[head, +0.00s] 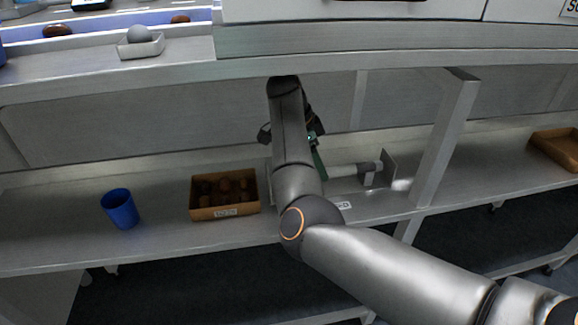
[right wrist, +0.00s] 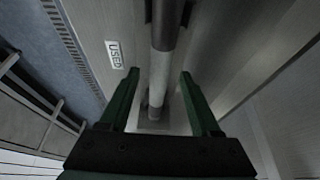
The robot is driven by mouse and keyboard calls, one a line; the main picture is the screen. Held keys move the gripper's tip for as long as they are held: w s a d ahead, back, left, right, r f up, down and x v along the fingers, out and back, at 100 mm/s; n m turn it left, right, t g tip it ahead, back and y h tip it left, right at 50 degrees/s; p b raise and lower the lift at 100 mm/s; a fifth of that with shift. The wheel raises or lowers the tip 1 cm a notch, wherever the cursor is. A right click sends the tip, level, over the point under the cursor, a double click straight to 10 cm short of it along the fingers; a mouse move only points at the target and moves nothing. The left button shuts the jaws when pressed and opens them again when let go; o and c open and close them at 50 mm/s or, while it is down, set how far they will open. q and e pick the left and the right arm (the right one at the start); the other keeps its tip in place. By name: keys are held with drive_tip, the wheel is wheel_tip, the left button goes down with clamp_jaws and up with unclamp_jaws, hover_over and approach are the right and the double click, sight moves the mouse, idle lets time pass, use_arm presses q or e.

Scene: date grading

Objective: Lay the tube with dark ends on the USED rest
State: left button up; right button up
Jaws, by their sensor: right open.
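The tube with dark ends (head: 346,170) lies roughly level over the USED rest, low on the shelf under the counter. Its right end sits at a small upright post of the rest (head: 368,180); its left end is hidden behind my arm. In the right wrist view the pale tube (right wrist: 160,72) runs between the green fingers, with a dark band at the top. My right gripper (right wrist: 160,76) is open, one finger on each side of the tube, with gaps showing. The USED label (right wrist: 115,54) is beside it. My left gripper is not in view.
A brown box of dates (head: 225,212) and a blue cup (head: 121,208) stand on the shelf left of my arm. A metal post (head: 446,140) stands to the right, with a brown tray (head: 558,148) beyond. The counter edge (head: 130,75) overhangs the shelf.

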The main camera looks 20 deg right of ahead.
drive_tip(key=a, duration=0.3)
drive_tip(key=w+a, duration=0.1)
drive_tip(key=a, duration=0.2)
drive_tip(key=w+a, duration=0.1)
drive_tip(key=a, duration=0.2)
drive_tip(key=shift+w+a, duration=0.15)
drive_tip(key=shift+a, duration=0.15)
